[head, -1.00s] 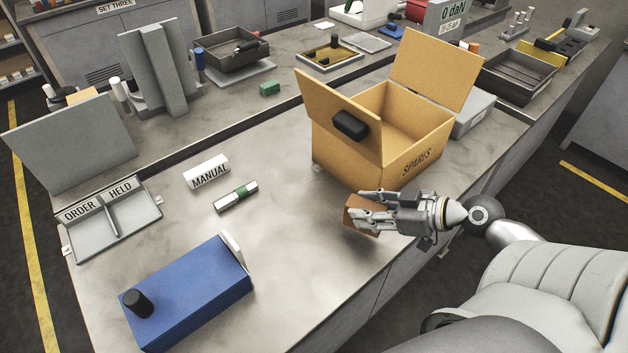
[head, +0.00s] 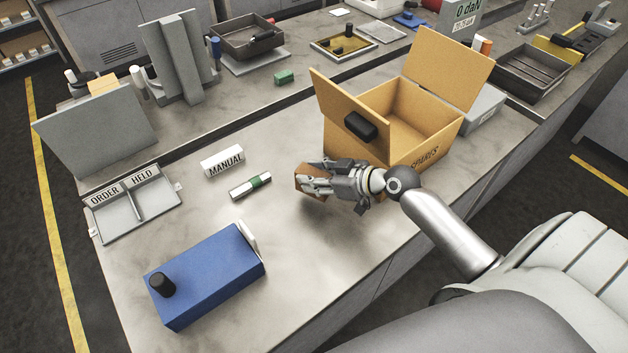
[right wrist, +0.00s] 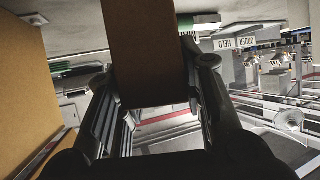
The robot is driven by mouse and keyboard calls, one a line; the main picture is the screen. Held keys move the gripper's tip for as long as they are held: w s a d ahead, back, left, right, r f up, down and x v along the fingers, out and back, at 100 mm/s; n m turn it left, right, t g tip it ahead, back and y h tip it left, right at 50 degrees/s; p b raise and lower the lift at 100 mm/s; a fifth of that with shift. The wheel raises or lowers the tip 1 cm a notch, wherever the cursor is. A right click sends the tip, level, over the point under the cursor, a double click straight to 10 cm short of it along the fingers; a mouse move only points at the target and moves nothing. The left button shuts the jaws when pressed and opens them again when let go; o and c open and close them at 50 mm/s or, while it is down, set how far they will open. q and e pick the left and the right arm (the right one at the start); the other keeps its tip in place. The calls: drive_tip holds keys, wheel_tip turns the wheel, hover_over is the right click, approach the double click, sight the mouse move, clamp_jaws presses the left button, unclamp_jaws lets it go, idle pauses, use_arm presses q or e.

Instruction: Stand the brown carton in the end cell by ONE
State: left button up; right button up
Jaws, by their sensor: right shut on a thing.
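The small brown carton (head: 308,172) is between the fingers of my right gripper (head: 318,184), held over the bench just left of the big open box; the fingers hide part of it. In the right wrist view the carton (right wrist: 148,50) shows as a brown block between the two dark fingers. I cannot read a ONE label in either view. A two-cell tray (head: 122,212) at the left carries labels ORDER and HELD. My left gripper is not in view.
An open cardboard box marked SPARES (head: 400,150) stands right behind the gripper, flap leaning out. A blue box (head: 208,275) with a black knob is at front left. A MANUAL block (head: 222,161) and a silver-green cylinder (head: 250,187) lie left of the gripper. Bare bench lies between.

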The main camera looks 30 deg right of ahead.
drive_tip(key=shift+w+f+p, duration=0.1)
drive_tip(key=shift+f+p, duration=0.25)
drive_tip(key=shift+f, duration=1.45)
drive_tip(key=shift+f, duration=0.15)
drive_tip(key=o, duration=1.1)
drive_tip(key=shift+c, duration=0.2)
